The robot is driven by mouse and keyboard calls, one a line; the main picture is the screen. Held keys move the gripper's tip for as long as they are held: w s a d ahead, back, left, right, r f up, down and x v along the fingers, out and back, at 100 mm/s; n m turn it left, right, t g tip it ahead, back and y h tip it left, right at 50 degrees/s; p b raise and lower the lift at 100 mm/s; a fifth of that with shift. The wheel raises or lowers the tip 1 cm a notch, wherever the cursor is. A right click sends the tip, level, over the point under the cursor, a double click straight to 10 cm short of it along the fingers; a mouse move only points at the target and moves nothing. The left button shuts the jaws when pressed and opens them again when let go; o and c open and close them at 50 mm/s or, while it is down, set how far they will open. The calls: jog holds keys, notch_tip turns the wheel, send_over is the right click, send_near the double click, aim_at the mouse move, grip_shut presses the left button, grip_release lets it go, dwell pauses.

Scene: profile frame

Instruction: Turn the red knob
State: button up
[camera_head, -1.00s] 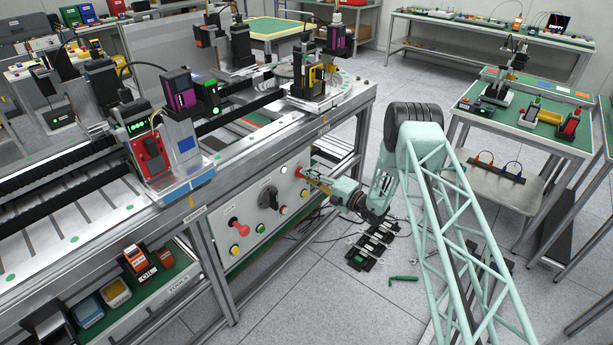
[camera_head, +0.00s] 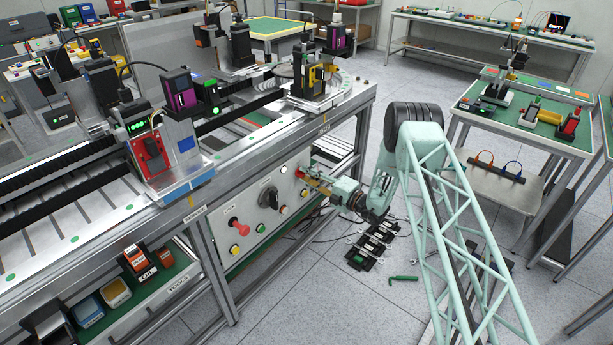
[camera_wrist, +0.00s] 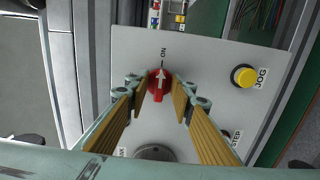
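The red knob (camera_wrist: 158,92) sits on the light grey panel (camera_wrist: 205,60) in the wrist view. A white arrow on it points up the picture toward the word ON. My gripper (camera_wrist: 160,86) is open, with one yellow-padded finger on each side of the knob. Gaps show between the knob and both fingers, and I cannot tell how deep the fingertips reach. In the head view my gripper (camera_head: 316,182) is at the right part of the control panel and largely covers the knob.
A yellow JOG button (camera_wrist: 243,75) is right of the knob, and a round grey dial (camera_wrist: 155,152) is below it. In the head view the panel also has a red mushroom button (camera_head: 238,228) and a black rotary switch (camera_head: 268,197). A toolbox tray (camera_head: 372,246) lies on the floor below.

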jog(key=v, duration=1.2)
dwell(0.4)
dwell(0.3)
jog(key=shift+r, duration=0.2)
